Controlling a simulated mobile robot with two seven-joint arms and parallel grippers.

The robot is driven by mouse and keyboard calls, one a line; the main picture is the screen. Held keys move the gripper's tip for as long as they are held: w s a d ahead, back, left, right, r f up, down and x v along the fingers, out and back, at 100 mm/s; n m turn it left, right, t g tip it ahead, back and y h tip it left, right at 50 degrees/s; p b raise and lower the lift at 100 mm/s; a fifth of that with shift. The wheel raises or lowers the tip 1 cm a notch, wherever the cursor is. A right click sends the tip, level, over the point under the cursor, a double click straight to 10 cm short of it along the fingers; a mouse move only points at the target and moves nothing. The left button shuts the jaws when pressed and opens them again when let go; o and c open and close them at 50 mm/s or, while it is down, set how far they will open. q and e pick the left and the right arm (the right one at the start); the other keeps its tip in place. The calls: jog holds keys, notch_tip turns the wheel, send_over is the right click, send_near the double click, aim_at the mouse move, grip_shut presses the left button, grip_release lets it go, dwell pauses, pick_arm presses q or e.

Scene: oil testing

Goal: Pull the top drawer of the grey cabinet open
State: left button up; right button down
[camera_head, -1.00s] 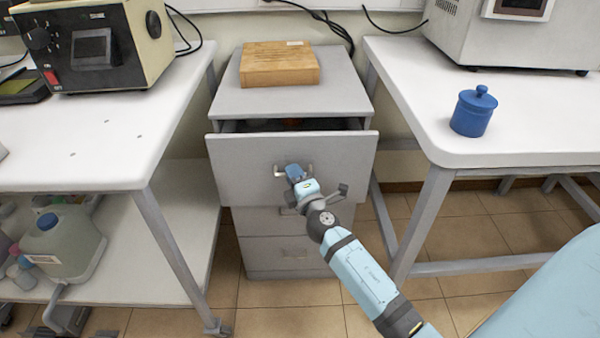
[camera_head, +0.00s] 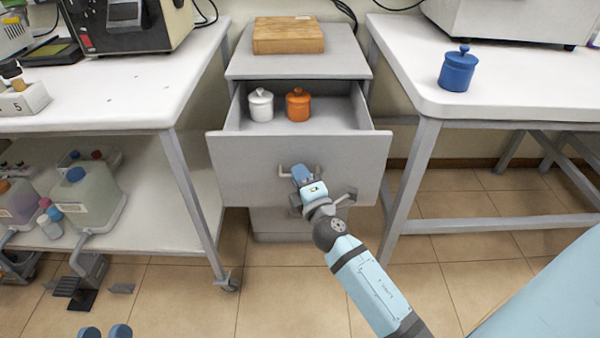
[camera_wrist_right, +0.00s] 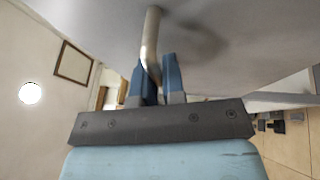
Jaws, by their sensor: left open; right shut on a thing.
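The grey cabinet (camera_head: 298,66) stands between two white tables. Its top drawer (camera_head: 235,165) is pulled well out, showing a white lidded jar (camera_head: 261,106) and an orange lidded jar (camera_head: 298,106) upright inside. My right gripper (camera_head: 301,174) is shut on the metal handle (camera_head: 284,170) of the top drawer front. In the right wrist view the blue fingers (camera_wrist_right: 160,78) pinch the handle's bar (camera_wrist_right: 151,42). The lower drawers are mostly hidden behind the top one. Only the blue fingertips of my left gripper (camera_head: 104,331) show at the bottom left, open and empty.
A wooden block (camera_head: 288,40) lies on the cabinet. A blue lidded jar (camera_head: 457,72) stands on the right table (camera_head: 430,105). The left table (camera_head: 130,105) has a machine on top and jugs on its lower shelf. The tiled floor before the drawer is free apart from my arm.

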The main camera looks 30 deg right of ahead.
pick_arm(q)
jog(key=shift+s+a+r, duration=0.1)
jog(key=shift+s, duration=0.05)
pick_arm(e)
jog(key=shift+s+a, duration=0.1)
jog(key=shift+s, duration=0.15)
jog(key=c, duration=1.5)
grip_release()
pick_arm(q)
jog(key=shift+s, duration=0.1)
pick_arm(e)
jog(key=shift+s, duration=0.1)
